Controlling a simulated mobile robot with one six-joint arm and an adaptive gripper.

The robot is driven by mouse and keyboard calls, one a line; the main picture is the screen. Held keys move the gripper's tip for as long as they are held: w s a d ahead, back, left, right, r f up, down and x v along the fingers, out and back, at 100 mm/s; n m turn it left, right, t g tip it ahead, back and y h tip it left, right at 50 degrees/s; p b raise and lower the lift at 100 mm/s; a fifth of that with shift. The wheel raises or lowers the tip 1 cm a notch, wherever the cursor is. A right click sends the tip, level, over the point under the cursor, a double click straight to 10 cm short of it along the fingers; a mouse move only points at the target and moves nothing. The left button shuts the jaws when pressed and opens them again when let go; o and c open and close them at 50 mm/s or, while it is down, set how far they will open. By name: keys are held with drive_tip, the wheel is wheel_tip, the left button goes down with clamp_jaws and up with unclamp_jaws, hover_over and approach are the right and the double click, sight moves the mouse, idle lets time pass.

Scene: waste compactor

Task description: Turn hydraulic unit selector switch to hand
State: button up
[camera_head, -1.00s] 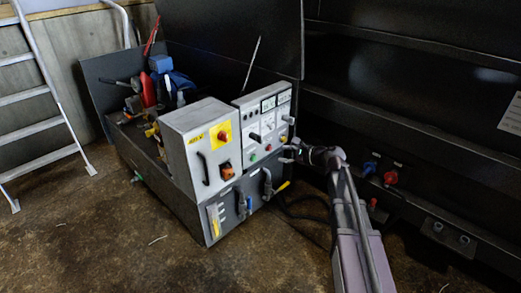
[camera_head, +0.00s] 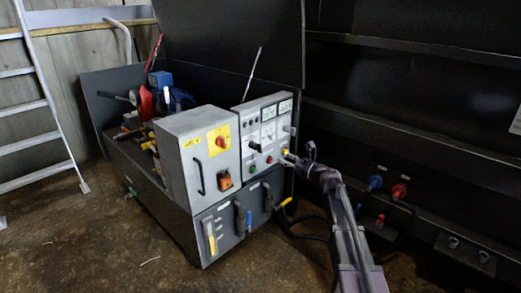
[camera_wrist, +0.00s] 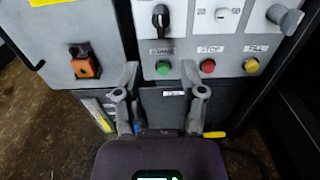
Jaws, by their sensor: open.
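The grey control panel (camera_head: 247,150) stands on the hydraulic unit's cabinet. In the wrist view, a black selector switch (camera_wrist: 160,15) shows at the top, its pointer roughly upright. A white switch (camera_wrist: 228,13) and a grey knob (camera_wrist: 285,18) sit to its right. Their labels are too small to read, so I cannot tell which one is the hydraulic unit selector. My gripper (camera_wrist: 160,70) is open and empty, its fingertips in front of the lower panel, either side of the green button (camera_wrist: 163,67) and below the black switch. In the head view, my gripper (camera_head: 287,157) is at the panel's right side.
Red (camera_wrist: 207,65) and yellow (camera_wrist: 251,65) buttons lie right of the green one. An orange switch (camera_wrist: 84,66) is on the box to the left. A dark compactor wall (camera_head: 420,130) stands at right. Floor in front is open.

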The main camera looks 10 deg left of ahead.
sight(262, 147)
drive_tip(key=shift+w, duration=0.1)
drive_tip(key=x, duration=1.3)
drive_tip(key=shift+w+a, duration=0.15)
drive_tip(key=shift+a, duration=0.15)
drive_tip(key=shift+c, duration=0.2)
clamp_jaws()
